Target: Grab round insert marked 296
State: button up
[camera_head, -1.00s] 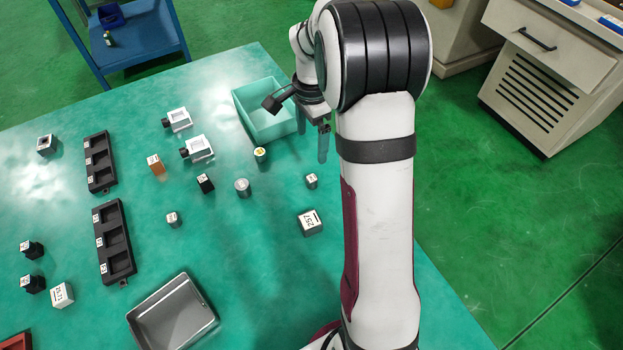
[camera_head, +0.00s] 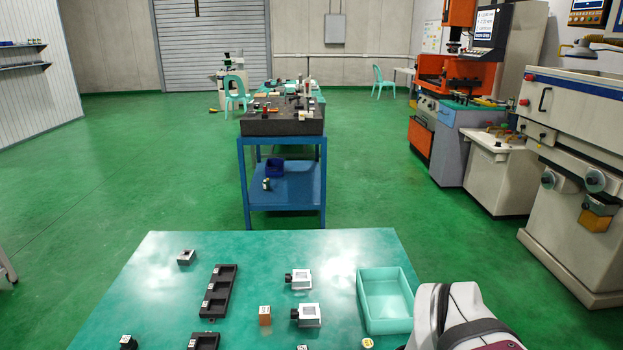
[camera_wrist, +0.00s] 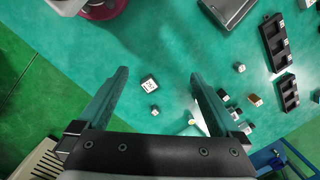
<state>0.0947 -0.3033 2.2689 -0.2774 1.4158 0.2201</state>
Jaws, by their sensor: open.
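No marking 296 is legible, so I cannot tell which part is the named insert. In the wrist view, a small round insert (camera_wrist: 155,111) stands on the green table, in the gap between my fingers as pictured. Another small round insert (camera_wrist: 239,67) stands to the right, outside the right finger. A yellow-topped round part (camera_wrist: 191,121) shows beside the right finger; in the head view its top (camera_head: 367,343) is at the bottom edge. My gripper (camera_wrist: 158,72) is open and empty above the table. My gripper is out of the head view.
A square marked block (camera_wrist: 149,83) stands near the round insert. Black three-pocket trays (camera_head: 220,291), a copper-coloured block (camera_head: 265,315), white-and-black units (camera_head: 300,279) and a teal bin (camera_head: 362,300) are on the table. A grey tray (camera_wrist: 232,12) lies at the wrist view's top. A blue cart (camera_head: 241,175) stands behind.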

jog(key=s+a+f+n, duration=0.2)
jog(key=s+f+n, duration=0.1)
jog(key=s, duration=0.5)
jog(key=shift+a+f, duration=0.2)
jog(key=shift+a, duration=0.2)
jog(key=c, duration=0.4)
jog(key=shift+c, duration=0.2)
jog(key=shift+w, duration=0.1)
